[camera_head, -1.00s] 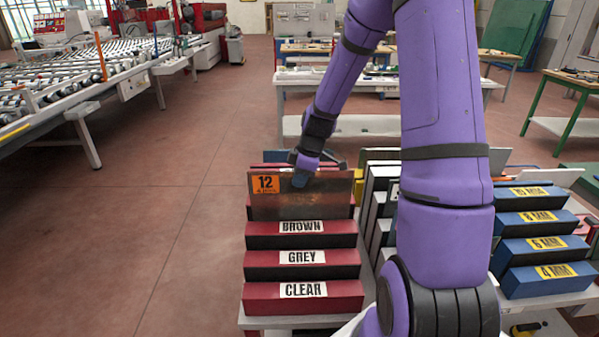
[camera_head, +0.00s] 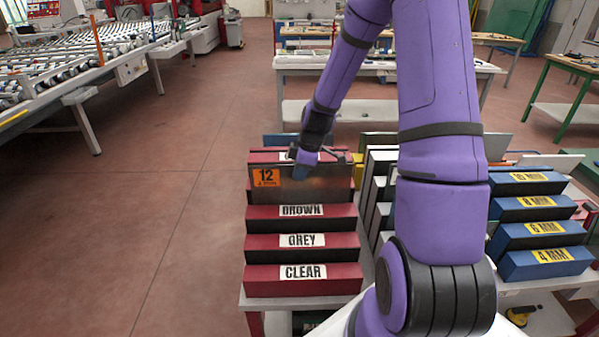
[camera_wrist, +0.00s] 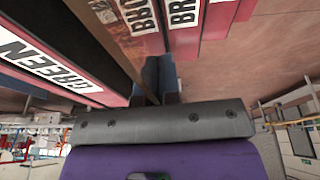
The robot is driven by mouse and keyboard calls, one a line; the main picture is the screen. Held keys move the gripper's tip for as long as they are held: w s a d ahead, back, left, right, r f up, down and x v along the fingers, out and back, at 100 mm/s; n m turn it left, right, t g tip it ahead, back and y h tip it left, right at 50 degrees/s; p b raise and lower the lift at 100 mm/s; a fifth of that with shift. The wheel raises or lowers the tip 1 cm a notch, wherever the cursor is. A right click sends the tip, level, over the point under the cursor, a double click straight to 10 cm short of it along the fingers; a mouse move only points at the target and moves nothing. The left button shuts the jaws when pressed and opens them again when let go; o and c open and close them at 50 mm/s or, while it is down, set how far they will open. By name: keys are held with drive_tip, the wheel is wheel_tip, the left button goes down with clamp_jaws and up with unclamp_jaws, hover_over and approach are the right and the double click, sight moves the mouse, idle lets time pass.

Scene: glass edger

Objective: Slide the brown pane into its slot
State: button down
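The brown pane (camera_head: 315,188) is a translucent dark sheet with an orange "12" label. It stands nearly upright over the red stepped rack (camera_head: 257,211), just behind the block labelled BROWN (camera_head: 301,211). Its lower edge meets the top of that block in the head view; I cannot tell how deep it sits.
Blocks labelled GREY (camera_head: 302,240) and CLEAR (camera_head: 303,271) step down in front. Dark and white racks (camera_head: 376,190) stand close on the right, then blue blocks with yellow millimetre labels (camera_head: 540,228). A roller table (camera_head: 75,75) is far left. The floor left of the rack is clear.

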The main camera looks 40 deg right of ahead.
drive_tip(key=shift+f, duration=0.35)
idle(0.6)
drive_tip(key=c, duration=1.2)
unclamp_jaws()
drive_tip(key=shift+c, duration=0.2)
drive_tip(key=v, duration=1)
drive_tip(key=shift+r, duration=0.4)
